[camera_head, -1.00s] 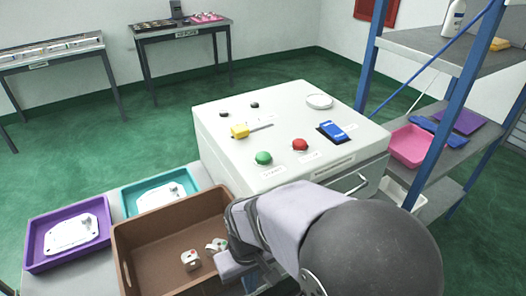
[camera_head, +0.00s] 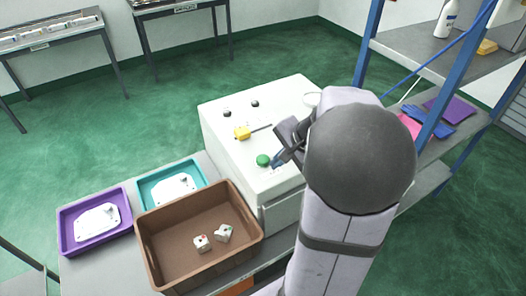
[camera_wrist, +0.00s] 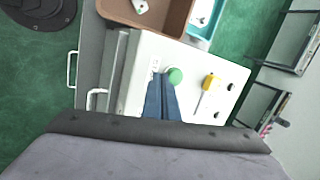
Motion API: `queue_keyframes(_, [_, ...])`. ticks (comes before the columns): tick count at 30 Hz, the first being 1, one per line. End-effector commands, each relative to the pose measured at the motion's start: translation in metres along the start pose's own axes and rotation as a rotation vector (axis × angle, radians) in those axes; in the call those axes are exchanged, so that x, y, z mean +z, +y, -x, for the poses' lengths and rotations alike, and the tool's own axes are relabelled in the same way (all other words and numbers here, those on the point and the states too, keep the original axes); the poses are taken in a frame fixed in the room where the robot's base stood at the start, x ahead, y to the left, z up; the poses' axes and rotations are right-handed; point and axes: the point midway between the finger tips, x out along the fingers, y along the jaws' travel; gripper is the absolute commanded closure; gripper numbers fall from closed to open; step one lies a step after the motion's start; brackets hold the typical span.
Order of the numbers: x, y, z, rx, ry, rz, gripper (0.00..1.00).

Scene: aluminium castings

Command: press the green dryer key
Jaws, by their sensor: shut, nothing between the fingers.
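The green key (camera_head: 263,160) is a round button on the top of the white dryer cabinet (camera_head: 222,120). It also shows in the wrist view (camera_wrist: 175,75), just beyond my fingertips. My gripper (camera_head: 279,160) is shut and empty, with its blue fingers together. In the head view the fingertips are right beside the green key, to its right. In the wrist view they end just below and left of the key. Whether they touch it I cannot tell. My arm hides the right part of the cabinet top, including the red button.
A yellow-handled tool (camera_head: 243,133) and two black knobs are on the cabinet top. A brown bin (camera_head: 146,240) with castings stands in front left, beside teal (camera_head: 143,190) and purple (camera_head: 64,233) trays. A blue-posted shelf (camera_head: 369,50) stands at the right.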

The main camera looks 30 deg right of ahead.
Motion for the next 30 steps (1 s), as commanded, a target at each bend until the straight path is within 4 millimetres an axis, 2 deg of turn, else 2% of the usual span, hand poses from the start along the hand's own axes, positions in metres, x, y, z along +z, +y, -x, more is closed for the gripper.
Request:
queue_keyframes(1, [-0.005, -0.021, 0.004, -0.060, 0.005, -0.083, 1.00])
queue_keyframes(3, [-0.010, -0.046, 0.012, -0.138, 0.002, -0.207, 1.00])
queue_keyframes(6, [-0.015, -0.078, 0.022, -0.238, -0.021, -0.394, 1.00])
queue_keyframes(9, [-0.015, -0.092, 0.027, -0.291, -0.058, -0.560, 1.00])
queue_keyframes(16, [-0.015, -0.094, 0.028, -0.295, -0.085, -0.713, 1.00])
queue_keyframes(30, [-0.015, -0.093, 0.027, -0.293, -0.088, -0.733, 1.00])
